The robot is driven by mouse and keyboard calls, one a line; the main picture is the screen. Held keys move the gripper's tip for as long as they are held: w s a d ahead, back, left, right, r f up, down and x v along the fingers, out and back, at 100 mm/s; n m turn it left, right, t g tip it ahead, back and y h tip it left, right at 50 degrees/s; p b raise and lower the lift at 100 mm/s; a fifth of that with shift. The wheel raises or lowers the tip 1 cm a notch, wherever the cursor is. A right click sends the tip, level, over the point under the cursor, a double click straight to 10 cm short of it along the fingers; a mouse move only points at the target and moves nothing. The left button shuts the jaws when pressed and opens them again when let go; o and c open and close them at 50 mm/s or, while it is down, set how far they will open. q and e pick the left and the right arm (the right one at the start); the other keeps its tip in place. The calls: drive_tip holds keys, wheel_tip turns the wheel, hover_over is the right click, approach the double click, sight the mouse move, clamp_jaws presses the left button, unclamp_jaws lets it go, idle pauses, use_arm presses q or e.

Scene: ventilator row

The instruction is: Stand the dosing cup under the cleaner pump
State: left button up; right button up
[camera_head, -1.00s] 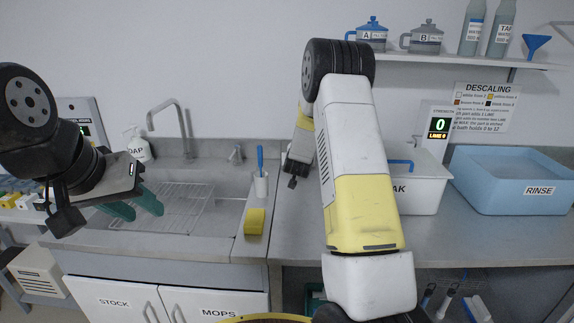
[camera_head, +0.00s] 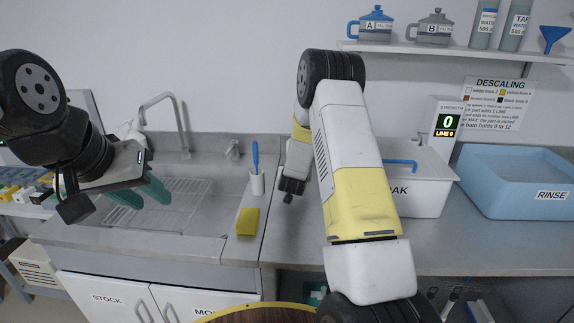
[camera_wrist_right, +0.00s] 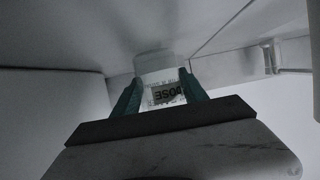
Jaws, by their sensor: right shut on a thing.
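In the right wrist view my right gripper (camera_wrist_right: 162,92) is shut on the dosing cup (camera_wrist_right: 155,65), a small pale cup whose DOSE label appears upside down. In the head view the right gripper (camera_head: 290,190) is above the counter, left of the SOAK tank, partly behind my own arm; the cup cannot be made out there. My left gripper (camera_head: 141,193) is over the sink, its teal fingers apart and empty. I cannot identify the cleaner pump in either view; my right arm covers part of the counter.
The SOAK tank (camera_head: 425,197) and blue RINSE tub (camera_head: 515,190) stand on the right counter. A strength display (camera_head: 446,121) reads 0. A white holder (camera_head: 257,183) with a blue brush and a yellow sponge (camera_head: 248,222) are beside the sink. The counter (camera_head: 290,240) in front is clear.

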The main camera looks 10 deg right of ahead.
drive_tip(key=shift+f, duration=0.1)
drive_tip(key=o, duration=1.3)
